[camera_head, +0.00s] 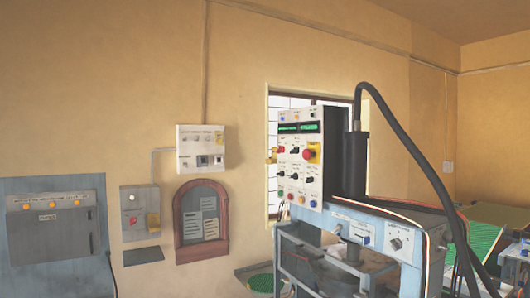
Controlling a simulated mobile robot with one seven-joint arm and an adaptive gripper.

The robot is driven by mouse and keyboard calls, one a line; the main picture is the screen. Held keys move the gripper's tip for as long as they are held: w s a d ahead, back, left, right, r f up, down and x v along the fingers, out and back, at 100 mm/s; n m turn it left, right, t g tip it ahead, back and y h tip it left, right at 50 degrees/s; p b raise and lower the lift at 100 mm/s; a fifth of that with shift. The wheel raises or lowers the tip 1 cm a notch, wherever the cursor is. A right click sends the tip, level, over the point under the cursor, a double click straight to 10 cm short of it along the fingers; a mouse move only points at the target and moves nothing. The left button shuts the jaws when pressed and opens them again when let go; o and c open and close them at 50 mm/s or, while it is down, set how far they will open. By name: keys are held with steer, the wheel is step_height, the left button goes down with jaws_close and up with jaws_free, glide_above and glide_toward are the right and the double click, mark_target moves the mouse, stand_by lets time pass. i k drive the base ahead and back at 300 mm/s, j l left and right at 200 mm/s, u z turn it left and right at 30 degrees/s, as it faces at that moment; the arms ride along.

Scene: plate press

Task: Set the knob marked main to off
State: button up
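A blue machine (350,215) stands at the right with an upright white control panel (300,150) on it. The panel carries small displays, coloured buttons and several black knobs. A black rotary knob (396,244) on a white plate sits on the machine's blue front, with a small label above it that is too small to read. My gripper is not in view.
A thick black hose (418,150) arches down the machine's right side. Wall boxes (200,148) and (140,212) a grey switch box hang left of the machine, with a grey-blue cabinet (55,235) at far left. Green items (486,243) lie at the right.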

mark_target(280, 149)
steer(key=i+j, duration=0.1)
steer(key=j, duration=0.7)
steer(key=i+j, duration=0.15)
steer(key=j, duration=0.25)
steer(key=i+j+u, duration=0.1)
steer(key=j, duration=0.25)
steer(key=i+j, duration=0.25)
steer(key=i, duration=0.25)
steer(key=i+j, duration=0.25)
steer(key=i, duration=0.25)
steer(key=u, duration=0.05)
